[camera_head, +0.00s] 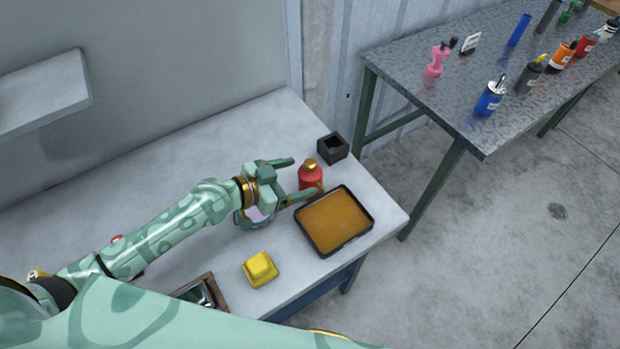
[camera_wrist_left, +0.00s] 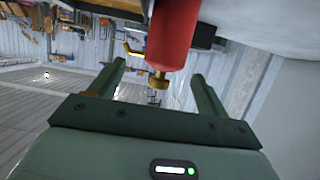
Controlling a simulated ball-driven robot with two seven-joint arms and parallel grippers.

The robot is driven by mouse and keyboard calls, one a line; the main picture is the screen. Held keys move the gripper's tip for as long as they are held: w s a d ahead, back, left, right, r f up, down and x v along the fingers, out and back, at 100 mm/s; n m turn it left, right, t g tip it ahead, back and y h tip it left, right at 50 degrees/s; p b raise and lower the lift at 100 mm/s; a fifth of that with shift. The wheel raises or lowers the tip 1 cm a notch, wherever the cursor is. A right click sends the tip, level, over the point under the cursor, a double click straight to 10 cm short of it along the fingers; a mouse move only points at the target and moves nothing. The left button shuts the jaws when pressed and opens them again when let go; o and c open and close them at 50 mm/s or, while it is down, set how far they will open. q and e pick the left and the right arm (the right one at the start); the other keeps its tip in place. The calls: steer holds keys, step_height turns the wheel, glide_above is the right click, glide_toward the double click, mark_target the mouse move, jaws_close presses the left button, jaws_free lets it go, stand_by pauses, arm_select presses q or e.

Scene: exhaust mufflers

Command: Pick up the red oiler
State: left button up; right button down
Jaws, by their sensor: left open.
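The red oiler (camera_head: 309,178) stands upright on the grey table, with a brass cap on top and a brass spout low at its right. My left gripper (camera_head: 298,177) is open, one finger on the far side and the other on the near side of the oiler; the near finger covers part of its lower body. In the left wrist view the red oiler (camera_wrist_left: 173,35) appears inverted, just beyond and between the spread fingers of my left gripper (camera_wrist_left: 160,80). The fingers do not visibly close on it. My right gripper is not in view.
A yellow block (camera_head: 260,269) is nearer me. Another table (camera_head: 430,93) with bottles stands at the right.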

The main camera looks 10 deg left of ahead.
mark_target(306, 171)
arm_select(q)
steer(key=x, duration=0.6)
steer(key=shift+w, duration=0.45)
steer(key=shift+r, duration=0.1)
steer(key=c, duration=1.2)
steer(key=shift+c, duration=0.2)
